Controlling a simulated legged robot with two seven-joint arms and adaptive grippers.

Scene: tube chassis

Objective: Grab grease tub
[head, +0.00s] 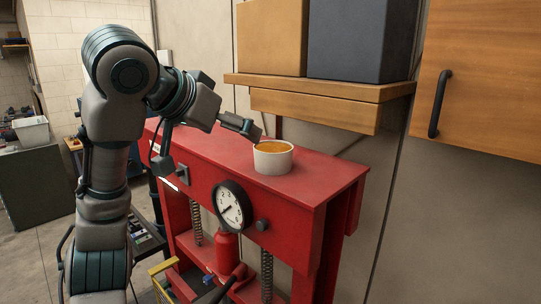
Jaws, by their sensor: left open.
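The grease tub (273,162) is a small white round cup with an orange-brown content showing at its open top. It stands upright on top of the red press frame (325,182), towards its right end. My left gripper (250,130) comes in from the left and is open at the tub's upper left rim. One dark finger shows close to the rim; I cannot tell whether it touches. The other finger is not clearly visible. My right gripper is not in view.
A wooden shelf (320,90) with a tan box (272,38) and a dark box (348,40) overhangs behind the tub. A wooden cabinet door (490,80) is at right. A pressure gauge (232,205) is on the press front. The press top right of the tub is clear.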

